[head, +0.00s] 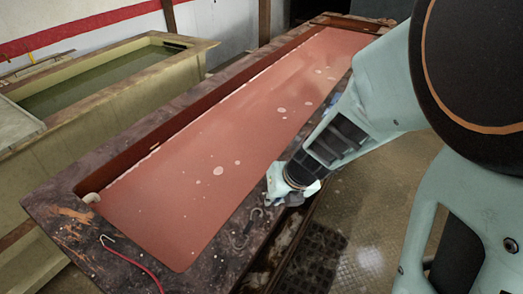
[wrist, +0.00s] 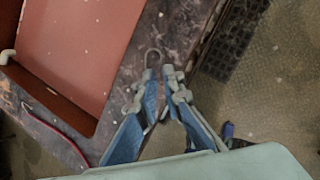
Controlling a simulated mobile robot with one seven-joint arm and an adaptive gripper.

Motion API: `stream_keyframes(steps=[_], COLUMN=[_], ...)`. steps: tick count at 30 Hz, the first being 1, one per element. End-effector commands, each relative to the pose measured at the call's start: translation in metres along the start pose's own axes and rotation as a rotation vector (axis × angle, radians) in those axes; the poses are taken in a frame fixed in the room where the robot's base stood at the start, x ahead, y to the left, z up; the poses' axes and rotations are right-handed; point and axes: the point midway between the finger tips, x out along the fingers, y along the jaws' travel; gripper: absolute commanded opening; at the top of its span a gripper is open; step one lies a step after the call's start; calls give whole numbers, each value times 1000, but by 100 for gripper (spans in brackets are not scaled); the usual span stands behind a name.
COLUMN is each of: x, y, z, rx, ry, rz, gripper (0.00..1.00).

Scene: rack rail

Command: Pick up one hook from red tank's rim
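The red tank (head: 215,165) runs away from me, its liquid surface flat and red, framed by a dark, worn rim (head: 62,212). A dark grey S-shaped hook (head: 245,229) lies on the near right part of the rim. In the wrist view a dark hook loop (wrist: 153,57) shows just beyond the fingertips, and its lower part runs into the gap between them. My gripper (head: 274,198) is over the right rim, pointing down. In the wrist view its fingertips (wrist: 159,76) are a small gap apart, with no clear contact on the hook.
A red cord with a metal hooked end (head: 133,262) lies on the near rim corner; it also shows in the wrist view (wrist: 57,134). A second tank with greenish liquid (head: 100,75) stands at the left. Floor with a dark grate (head: 312,258) lies to the right.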

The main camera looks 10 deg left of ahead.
Motion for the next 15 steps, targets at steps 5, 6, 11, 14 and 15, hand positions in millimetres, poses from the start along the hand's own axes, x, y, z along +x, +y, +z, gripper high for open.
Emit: stream_keyframes(steps=[5, 6, 11, 14, 15], x=[23, 30, 50, 56, 57], y=[4, 4, 4, 5, 5], z=[-10, -10, -9, -8, -7], rx=[33, 34, 31, 30, 29], ry=[19, 18, 17, 15, 15], rz=[10, 10, 10, 10, 10], gripper=[8, 8, 8, 8, 8])
